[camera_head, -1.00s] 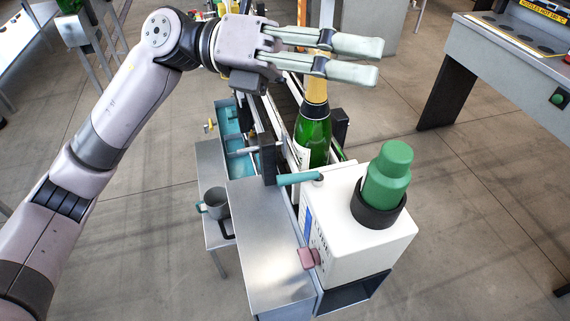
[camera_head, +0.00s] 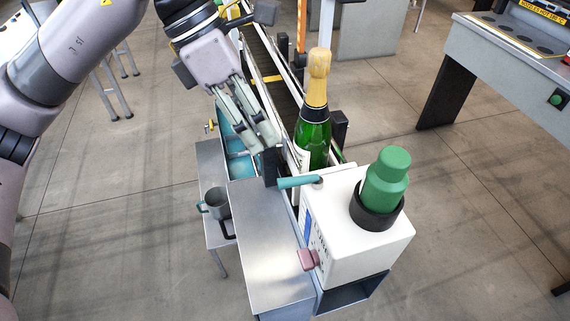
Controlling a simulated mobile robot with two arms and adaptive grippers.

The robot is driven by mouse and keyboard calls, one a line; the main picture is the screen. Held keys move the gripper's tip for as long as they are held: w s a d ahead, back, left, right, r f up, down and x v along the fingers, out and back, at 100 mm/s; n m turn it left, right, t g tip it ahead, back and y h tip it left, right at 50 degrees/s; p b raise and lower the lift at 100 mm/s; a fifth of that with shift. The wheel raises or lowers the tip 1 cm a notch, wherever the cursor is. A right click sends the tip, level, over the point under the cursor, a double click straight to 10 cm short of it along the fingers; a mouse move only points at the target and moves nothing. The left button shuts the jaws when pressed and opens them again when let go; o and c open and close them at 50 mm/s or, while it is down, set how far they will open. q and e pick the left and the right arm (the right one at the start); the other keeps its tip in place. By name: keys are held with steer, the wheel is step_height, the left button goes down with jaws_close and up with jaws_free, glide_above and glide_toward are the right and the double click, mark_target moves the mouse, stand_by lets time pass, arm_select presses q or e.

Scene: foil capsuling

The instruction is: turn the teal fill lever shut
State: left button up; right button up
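The teal fill lever (camera_head: 298,182) sticks out to the left from a pivot on the top rear edge of the white machine (camera_head: 345,235). It lies roughly level in the picture. My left gripper (camera_head: 263,143) is up and left of the lever, pointing down toward it and apart from it. Its two pale fingers lie close together in this view, and I cannot tell whether a gap is left between them. No thing shows between them. My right gripper is not in view.
A green bottle with gold foil (camera_head: 315,115) stands right behind the lever, by the conveyor (camera_head: 268,75). A green container (camera_head: 386,177) sits in a black ring on the machine. A metal cup (camera_head: 216,203) stands left of the steel top (camera_head: 265,240).

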mark_target(290, 178)
arm_select(q)
steer(key=p+x, duration=0.2)
steer(key=x, duration=0.8)
steer(key=shift+d, duration=0.1)
jaws_close()
stand_by(0.5)
